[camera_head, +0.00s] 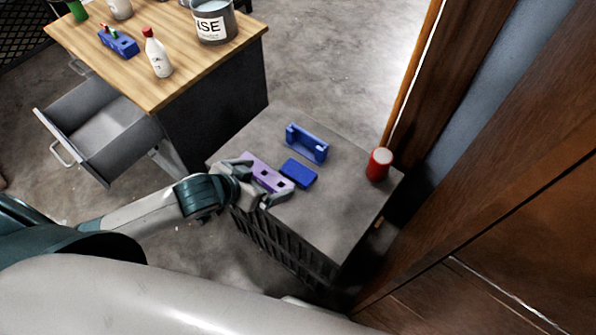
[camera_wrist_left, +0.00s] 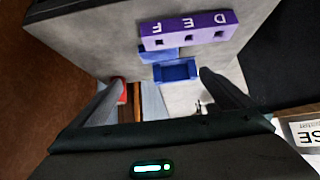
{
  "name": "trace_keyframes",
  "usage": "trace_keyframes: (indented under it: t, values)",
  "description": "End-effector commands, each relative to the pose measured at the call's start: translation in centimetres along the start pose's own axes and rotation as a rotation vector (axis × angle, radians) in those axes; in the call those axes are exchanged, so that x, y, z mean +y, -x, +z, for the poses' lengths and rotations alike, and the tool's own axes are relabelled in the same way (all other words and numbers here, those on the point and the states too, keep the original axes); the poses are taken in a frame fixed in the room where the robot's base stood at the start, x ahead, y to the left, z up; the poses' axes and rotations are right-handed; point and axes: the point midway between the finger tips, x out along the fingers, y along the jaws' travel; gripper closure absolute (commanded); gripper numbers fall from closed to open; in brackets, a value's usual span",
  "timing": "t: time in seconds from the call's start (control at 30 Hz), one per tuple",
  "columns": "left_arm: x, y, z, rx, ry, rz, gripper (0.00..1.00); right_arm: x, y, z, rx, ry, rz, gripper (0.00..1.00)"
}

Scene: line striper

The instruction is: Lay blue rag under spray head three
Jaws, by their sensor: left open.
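A flat blue rectangular piece (camera_head: 298,172), possibly the folded blue rag, lies on top of the grey cabinet (camera_head: 335,222). A purple bar (camera_head: 266,175) with square holes lies beside it; in the left wrist view the purple bar (camera_wrist_left: 188,29) carries the letters D, E, F. The blue piece (camera_wrist_left: 160,53) is partly hidden there. My left gripper (camera_head: 264,181) is over the cabinet's near left side, by the purple bar. Its fingers are spread with nothing between them. I cannot make out spray head three. My right gripper is not in view.
A blue bracket (camera_head: 307,143) and a red cylinder with a white top (camera_head: 379,164) stand on the cabinet. A wooden desk (camera_head: 120,62) with an open drawer (camera_head: 100,128) holds a bottle (camera_head: 158,55) and a bucket (camera_head: 212,22). A brown wooden panel (camera_head: 500,215) rises at right.

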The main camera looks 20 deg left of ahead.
Motion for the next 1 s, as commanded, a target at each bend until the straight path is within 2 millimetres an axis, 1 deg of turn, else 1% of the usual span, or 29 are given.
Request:
trace_keyframes:
  t: [0.23,0.37,0.47,0.8,1.0]
  values:
    - [0.0,-0.3,0.0,-0.001,0.002,0.0,0.0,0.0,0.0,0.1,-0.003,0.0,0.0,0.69]
    - [0.0,-1.5,0.0,-0.002,0.003,0.0,0.0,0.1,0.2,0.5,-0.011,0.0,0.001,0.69]
    - [0.0,-2.9,-0.1,-0.002,0.003,-0.001,0.0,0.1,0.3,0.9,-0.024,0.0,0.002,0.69]
    - [0.0,-8.7,-0.1,-0.002,0.003,-0.001,0.0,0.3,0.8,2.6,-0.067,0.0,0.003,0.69]
    - [0.0,-11.3,0.0,-0.002,0.003,0.0,0.0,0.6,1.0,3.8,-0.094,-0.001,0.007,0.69]
